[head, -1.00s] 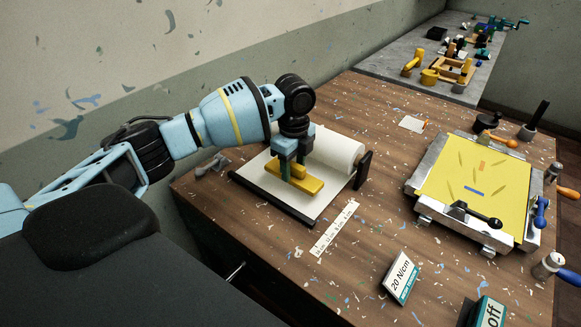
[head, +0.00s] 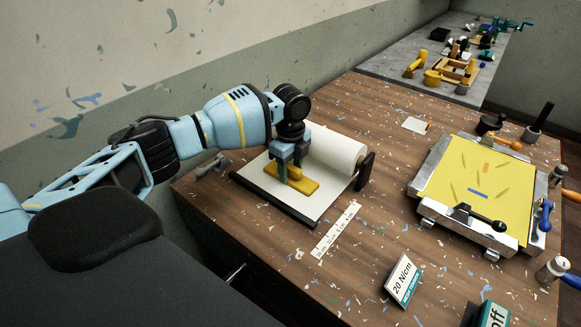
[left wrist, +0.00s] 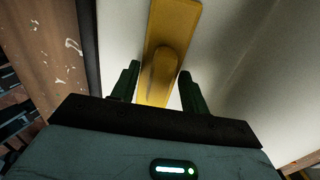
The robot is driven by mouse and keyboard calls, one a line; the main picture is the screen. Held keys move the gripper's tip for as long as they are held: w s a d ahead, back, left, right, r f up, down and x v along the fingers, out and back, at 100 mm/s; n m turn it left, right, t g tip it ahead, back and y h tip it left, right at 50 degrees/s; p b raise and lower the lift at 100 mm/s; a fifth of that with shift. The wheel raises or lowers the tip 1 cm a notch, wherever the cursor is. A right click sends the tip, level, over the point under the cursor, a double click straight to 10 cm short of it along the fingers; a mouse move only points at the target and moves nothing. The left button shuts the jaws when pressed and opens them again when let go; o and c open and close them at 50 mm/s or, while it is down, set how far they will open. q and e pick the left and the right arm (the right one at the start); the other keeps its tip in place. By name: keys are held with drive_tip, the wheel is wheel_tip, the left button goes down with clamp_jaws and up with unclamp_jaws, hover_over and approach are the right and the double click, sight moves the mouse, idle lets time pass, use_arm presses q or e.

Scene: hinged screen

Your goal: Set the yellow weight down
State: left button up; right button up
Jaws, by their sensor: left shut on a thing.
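The yellow weight (head: 302,186) is a flat bar with an upright handle, over the white paper sheet (head: 318,203) in front of the paper roll (head: 338,150). My left gripper (head: 289,172) points down from above and is shut on the weight's handle. In the left wrist view the weight (left wrist: 173,25) runs away from me, with its handle between the two fingers of my left gripper (left wrist: 160,88). The weight is at or very near the sheet; I cannot tell whether it touches. My right gripper is not in view.
A dark bar (head: 275,202) edges the sheet at the front. A paper scale strip (head: 337,230) lies to its right. A metal frame with a yellow screen (head: 470,190) stands further right. A "20 N/cm" sign (head: 403,279) is at the front. Bare wood lies between.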

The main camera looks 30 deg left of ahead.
sight(291, 166)
use_arm(q)
drive_tip(key=shift+r, duration=0.1)
drive_tip(key=o, duration=1.3)
drive_tip(key=shift+f, duration=0.2)
drive_tip(key=shift+o, duration=0.2)
drive_tip(key=shift+r, duration=0.1)
wheel_tip(291, 166, up, 12)
